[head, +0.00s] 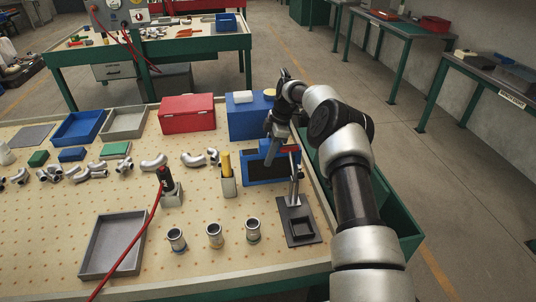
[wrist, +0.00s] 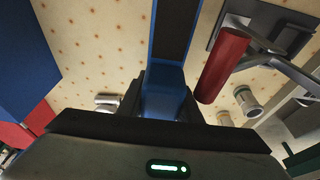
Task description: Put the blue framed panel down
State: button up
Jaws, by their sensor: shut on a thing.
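The blue framed panel (head: 271,171) has a dark face and a blue rim. It is at the right side of the pegboard table, in front of a blue box. My gripper (head: 277,141) is above it, shut on its blue edge. In the wrist view, the blue part (wrist: 165,100) sits between my fingers, and the dark face extends away from them. I cannot tell whether the panel's lower edge touches the table.
A stand with a red handle (wrist: 222,65) is close to the panel; its dark base (head: 298,222) is in front. A yellow-handled tool in a holder (head: 228,183) is left. The blue box (head: 248,120) and red box (head: 187,114) are behind. Several metal cups stand in front.

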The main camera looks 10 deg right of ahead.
jog(key=o, duration=1.2)
